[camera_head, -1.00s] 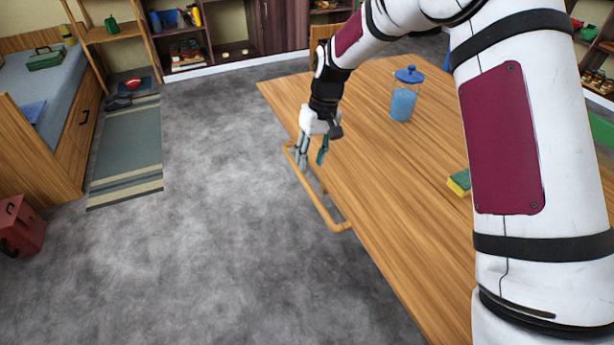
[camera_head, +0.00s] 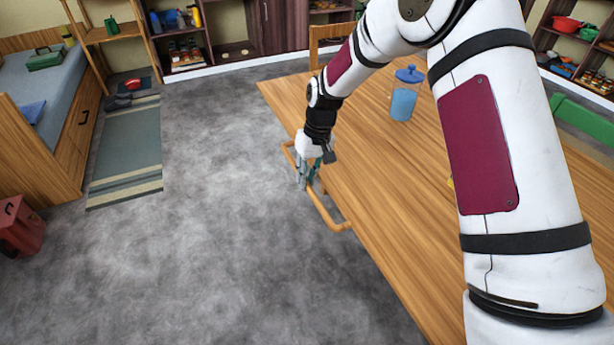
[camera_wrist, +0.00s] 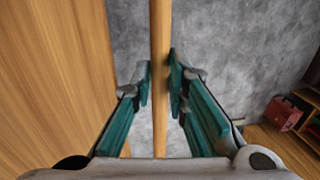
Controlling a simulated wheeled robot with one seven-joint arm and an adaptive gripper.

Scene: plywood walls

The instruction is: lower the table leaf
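The wooden table leaf (camera_head: 352,160) lies flat, level with the rest of the tabletop in the head view. A light wooden rail (camera_head: 327,213) runs along its left edge, standing out over the floor. My gripper (camera_head: 304,181) points down at the rail's middle stretch. In the wrist view, the rail (camera_wrist: 160,70) passes between the two teal fingers (camera_wrist: 159,82), which sit close against both its sides. The gripper appears shut on the rail. The tabletop (camera_wrist: 55,75) is left of it there. My arm hides part of the tabletop.
A blue-lidded jar (camera_head: 403,103) stands on the table. A wooden chair (camera_head: 327,38) is behind it. The grey floor (camera_head: 220,200) left of the table is clear. A red toolbox (camera_head: 20,226) is at the far left, near a bed and a striped mat (camera_head: 127,150).

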